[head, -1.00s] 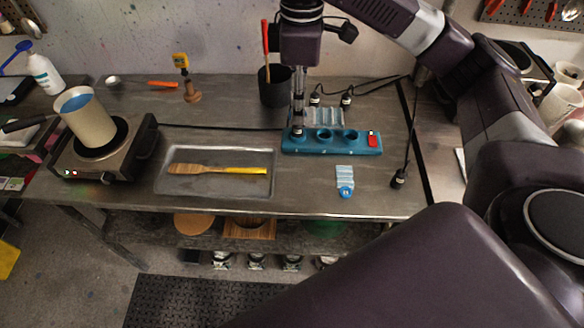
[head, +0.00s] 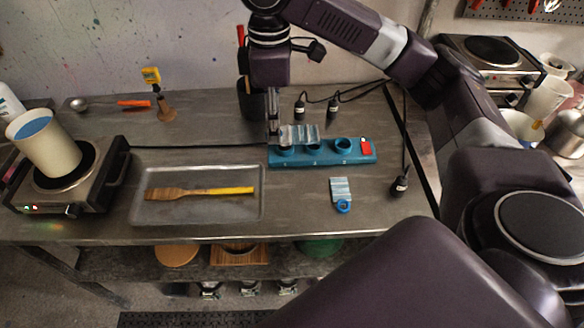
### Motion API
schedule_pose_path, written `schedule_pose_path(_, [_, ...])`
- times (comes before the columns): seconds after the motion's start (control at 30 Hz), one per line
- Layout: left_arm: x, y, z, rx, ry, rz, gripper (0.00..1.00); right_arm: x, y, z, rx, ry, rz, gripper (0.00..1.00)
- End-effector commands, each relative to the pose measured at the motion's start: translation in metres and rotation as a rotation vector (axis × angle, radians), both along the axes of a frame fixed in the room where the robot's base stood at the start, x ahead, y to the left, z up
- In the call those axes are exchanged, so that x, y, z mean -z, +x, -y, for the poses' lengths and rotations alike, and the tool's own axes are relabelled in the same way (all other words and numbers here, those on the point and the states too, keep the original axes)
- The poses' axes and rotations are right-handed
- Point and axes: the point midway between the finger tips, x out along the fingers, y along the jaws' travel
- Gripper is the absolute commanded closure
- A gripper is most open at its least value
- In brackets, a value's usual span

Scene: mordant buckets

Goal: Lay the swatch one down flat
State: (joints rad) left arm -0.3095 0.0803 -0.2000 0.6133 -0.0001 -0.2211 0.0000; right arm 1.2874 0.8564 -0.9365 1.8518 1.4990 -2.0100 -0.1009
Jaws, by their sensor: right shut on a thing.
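My right gripper (head: 273,125) points down at the left end of the blue rack (head: 322,155). It is shut on a pale blue-grey, wavy swatch (head: 303,134), which sticks out to its right. The swatch hangs in front of the rack's back edge and partly hides the left and middle wells. I cannot read a number on it. A second pale striped swatch (head: 340,186) with a blue ring (head: 343,206) lies on the bench in front of the rack. My left gripper is not in view.
A metal tray (head: 150,212) holds a yellow-handled spatula (head: 200,192). A pot (head: 45,145) stands on a hotplate (head: 70,195) at left. Black corded plugs (head: 333,106) lie behind the rack, and another (head: 400,185) lies at right. Bench between tray and lying swatch is clear.

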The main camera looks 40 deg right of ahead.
Motion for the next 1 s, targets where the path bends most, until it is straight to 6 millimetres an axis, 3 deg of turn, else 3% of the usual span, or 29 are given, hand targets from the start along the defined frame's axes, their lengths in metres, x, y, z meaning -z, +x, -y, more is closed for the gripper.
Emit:
schedule_pose_path(0.03, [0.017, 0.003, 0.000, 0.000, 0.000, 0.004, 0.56, 0.017, 0.000, 0.000, 0.000, 0.000, 0.000, 0.91])
schedule_pose_path(0.1, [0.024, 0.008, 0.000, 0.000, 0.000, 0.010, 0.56, 0.024, 0.000, 0.000, 0.000, 0.000, 0.000, 0.91])
schedule_pose_path(0.27, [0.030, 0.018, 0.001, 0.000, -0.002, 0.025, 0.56, 0.034, 0.000, 0.000, -0.001, 0.001, -0.001, 0.91])
schedule_pose_path(0.43, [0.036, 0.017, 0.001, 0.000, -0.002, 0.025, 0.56, 0.061, -0.001, 0.000, 0.000, 0.001, -0.006, 0.91])
schedule_pose_path(0.8, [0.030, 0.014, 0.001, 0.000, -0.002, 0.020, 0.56, 0.154, -0.002, 0.000, 0.000, -0.001, -0.006, 0.91])
schedule_pose_path(1.0, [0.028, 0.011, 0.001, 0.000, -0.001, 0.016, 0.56, 0.183, -0.001, 0.000, 0.001, -0.001, -0.001, 0.91])
